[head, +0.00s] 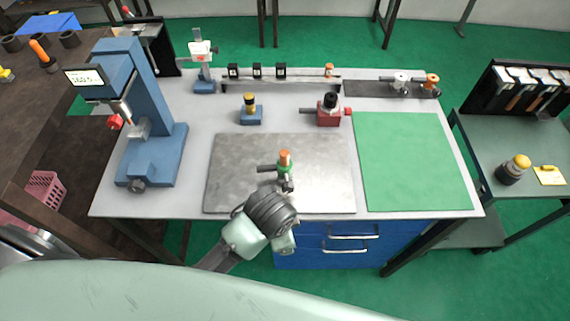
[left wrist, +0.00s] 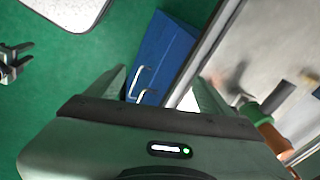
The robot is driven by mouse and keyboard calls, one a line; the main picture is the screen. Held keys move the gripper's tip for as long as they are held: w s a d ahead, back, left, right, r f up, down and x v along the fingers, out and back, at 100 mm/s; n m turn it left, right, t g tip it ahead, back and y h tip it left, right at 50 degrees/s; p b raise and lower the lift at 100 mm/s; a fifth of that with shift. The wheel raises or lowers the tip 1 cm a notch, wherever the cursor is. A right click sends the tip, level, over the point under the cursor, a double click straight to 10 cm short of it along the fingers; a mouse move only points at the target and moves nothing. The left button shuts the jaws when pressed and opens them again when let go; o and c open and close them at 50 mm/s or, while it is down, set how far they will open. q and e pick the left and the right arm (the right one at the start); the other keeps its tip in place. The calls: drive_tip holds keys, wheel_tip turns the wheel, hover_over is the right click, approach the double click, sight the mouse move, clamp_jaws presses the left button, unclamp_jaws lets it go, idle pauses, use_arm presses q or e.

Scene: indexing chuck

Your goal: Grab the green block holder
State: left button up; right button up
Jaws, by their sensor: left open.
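The green block holder (head: 285,168) stands on the grey metal plate, with an orange top and a dark handle pointing left. In the left wrist view the holder (left wrist: 277,98) is at the right edge, partly cut off, outside the fingers. My left gripper (left wrist: 160,82) is open and empty; the table's front edge and blue drawers show between and beyond its fingers. In the head view my left wrist is at the table's front edge, just below the holder and apart from it, and its fingers are hidden. My right gripper is not in view.
A blue press (head: 150,130) stands at the table's left. A small blue holder (head: 250,115) and a red holder (head: 328,112) stand behind the metal plate (head: 230,160). The green mat (head: 412,160) at right is clear. Blue drawers (head: 350,245) are below the front edge.

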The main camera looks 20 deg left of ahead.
use_arm(q)
drive_tip(key=w+d+r+m, duration=0.2)
drive_tip(key=m+t+y, duration=0.3)
drive_tip(key=m+y, duration=0.4)
drive_tip(key=m, duration=0.4)
approach(286, 170)
drive_tip(key=x, duration=0.5)
drive_tip(key=shift+s+f, duration=0.3)
drive_tip(key=shift+f, duration=0.05)
drive_tip(key=shift+w+a+r, duration=0.1)
drive_tip(key=shift+w+a, duration=0.2)
drive_tip(key=shift+w+a+f+m+b, duration=0.3)
drive_tip(key=shift+w+a+f+b, duration=0.15)
drive_tip(key=shift+a+f+b, duration=0.35)
drive_tip(key=p+x, duration=0.2)
drive_tip(key=x, duration=0.2)
drive_tip(key=shift+w+d+f, duration=0.1)
drive_tip(key=shift+w+f, duration=0.1)
drive_tip(key=shift+w, duration=0.05)
drive_tip(key=shift+w+f, duration=0.15)
drive_tip(key=shift+f, duration=0.15)
clamp_jaws()
